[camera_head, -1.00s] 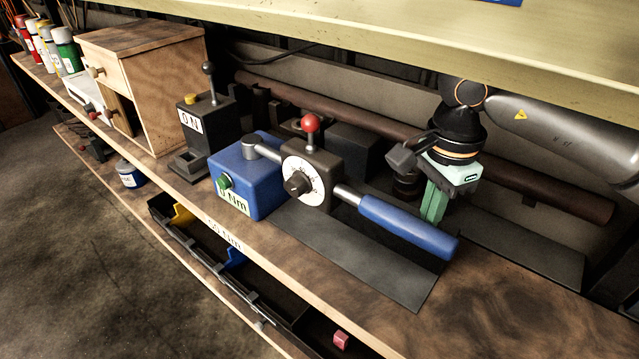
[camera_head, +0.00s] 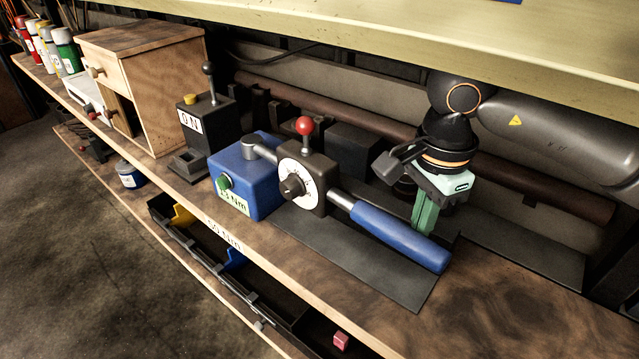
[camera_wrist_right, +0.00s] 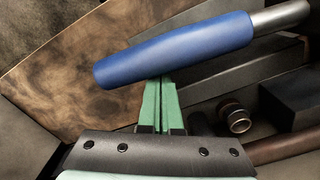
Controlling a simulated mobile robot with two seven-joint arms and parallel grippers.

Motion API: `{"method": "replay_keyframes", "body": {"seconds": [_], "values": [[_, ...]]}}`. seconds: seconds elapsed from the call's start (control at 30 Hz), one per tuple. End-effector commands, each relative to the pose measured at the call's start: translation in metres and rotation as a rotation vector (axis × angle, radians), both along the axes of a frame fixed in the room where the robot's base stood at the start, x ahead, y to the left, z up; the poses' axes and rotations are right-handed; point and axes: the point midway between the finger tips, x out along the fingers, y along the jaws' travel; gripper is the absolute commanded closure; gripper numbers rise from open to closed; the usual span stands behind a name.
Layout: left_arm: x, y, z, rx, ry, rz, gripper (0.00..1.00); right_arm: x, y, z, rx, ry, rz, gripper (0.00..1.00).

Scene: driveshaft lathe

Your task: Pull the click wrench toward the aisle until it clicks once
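The click wrench has a blue handle (camera_head: 400,238), a dark head with a white dial (camera_head: 301,185) and a red-knobbed lever (camera_head: 305,127). Its head joins a blue tester box (camera_head: 247,180) whose label shows a number in Nm, partly hard to read. My right gripper (camera_head: 424,222) stands upright on the wall side of the handle, its green fingers together against or very close to it. In the right wrist view the fingers (camera_wrist_right: 160,85) look shut, with their tips partly hidden by the blue handle (camera_wrist_right: 180,50). My left gripper is out of view.
A dark mat (camera_head: 350,255) lies under the wrench. A small dark press (camera_head: 205,125) and a wooden cabinet (camera_head: 150,80) stand to the left. A brown bar (camera_head: 560,187) runs behind. The front right of the bench is clear, and the aisle floor (camera_head: 80,250) lies beyond its edge.

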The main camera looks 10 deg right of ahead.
Motion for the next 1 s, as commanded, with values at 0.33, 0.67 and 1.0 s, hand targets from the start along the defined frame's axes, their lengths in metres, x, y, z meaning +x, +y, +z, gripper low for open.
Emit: {"method": "replay_keyframes", "body": {"seconds": [0.33,0.67,1.0], "values": [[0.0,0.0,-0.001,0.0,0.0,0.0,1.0,-0.005,0.009,-0.001,0.002,0.0,0.003,1.0],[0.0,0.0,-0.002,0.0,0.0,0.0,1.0,-0.01,0.016,0.0,0.003,0.001,0.003,1.0],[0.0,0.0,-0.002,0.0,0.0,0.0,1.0,-0.015,0.023,0.0,0.003,0.001,0.004,1.0]]}}
